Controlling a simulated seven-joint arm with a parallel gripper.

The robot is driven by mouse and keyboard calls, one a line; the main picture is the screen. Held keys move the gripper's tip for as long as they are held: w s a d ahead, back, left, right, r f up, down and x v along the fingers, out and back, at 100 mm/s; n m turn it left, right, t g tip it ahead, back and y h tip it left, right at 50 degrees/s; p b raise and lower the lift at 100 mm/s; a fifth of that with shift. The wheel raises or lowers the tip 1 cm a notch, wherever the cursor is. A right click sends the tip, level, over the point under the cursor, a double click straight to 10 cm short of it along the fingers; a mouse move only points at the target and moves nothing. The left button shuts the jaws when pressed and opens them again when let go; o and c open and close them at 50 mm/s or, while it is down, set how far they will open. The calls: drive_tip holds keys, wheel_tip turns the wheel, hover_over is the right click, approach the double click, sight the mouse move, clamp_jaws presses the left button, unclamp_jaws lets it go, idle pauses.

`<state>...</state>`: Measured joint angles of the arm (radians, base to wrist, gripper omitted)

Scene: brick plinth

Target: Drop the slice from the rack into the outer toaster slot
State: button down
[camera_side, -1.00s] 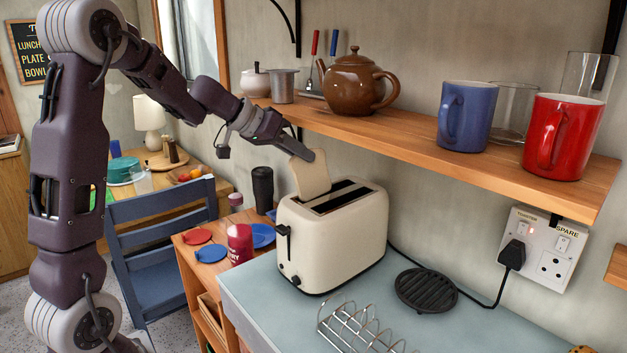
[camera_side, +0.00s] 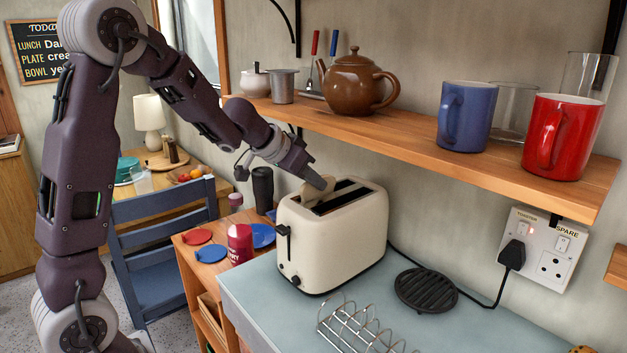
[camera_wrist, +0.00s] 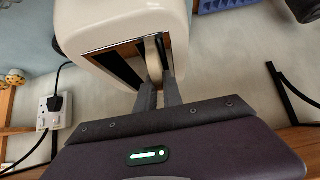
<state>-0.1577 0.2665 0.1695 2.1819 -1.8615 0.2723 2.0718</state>
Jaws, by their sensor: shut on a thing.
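The pale bread slice (camera_side: 309,194) stands upright with its lower part down in a slot of the cream toaster (camera_side: 335,245), at the slots' left end in the side view. In the wrist view the slice (camera_wrist: 152,58) is in the right-hand slot of the toaster (camera_wrist: 120,22); the left-hand slot is dark and empty. My gripper (camera_side: 322,183) is just above the toaster top, shut on the slice's upper edge; its fingers (camera_wrist: 161,92) show on both sides of it. The slice's lower part is hidden inside. The wire rack (camera_side: 365,328) at the front looks empty.
A wooden shelf (camera_side: 420,143) with a brown teapot (camera_side: 350,82) and mugs runs above and behind the toaster. A round black trivet (camera_side: 426,289) lies right of it, near the power cord. A red jar (camera_side: 240,243) stands to its left.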

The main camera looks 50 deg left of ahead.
drive_tip(key=shift+f, duration=0.2)
drive_tip(key=c, duration=1.5)
unclamp_jaws()
drive_tip(key=shift+r, duration=0.1)
